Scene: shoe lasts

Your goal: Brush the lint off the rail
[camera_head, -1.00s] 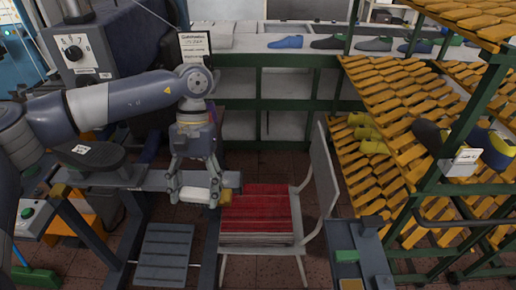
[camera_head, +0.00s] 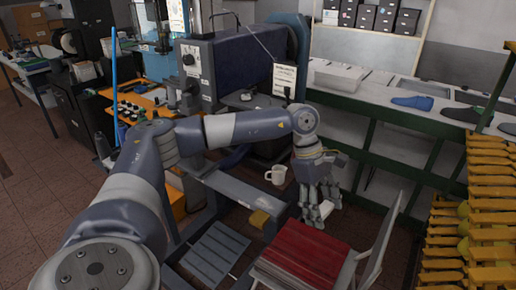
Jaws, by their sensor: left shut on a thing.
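My left gripper (camera_head: 318,208) hangs down beyond the end of the grey rail (camera_head: 232,188), above the far edge of the red-seated chair. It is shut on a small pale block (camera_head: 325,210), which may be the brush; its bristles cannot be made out. No lint can be made out on the rail at this size. My right gripper is out of view.
A white mug (camera_head: 277,174) stands just left of the left gripper. A chair with a red seat (camera_head: 307,251) is below. Racks of yellow slats (camera_head: 492,205) stand at right. A long bench (camera_head: 375,103) with shoe lasts runs behind. Bare floor shows at far left.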

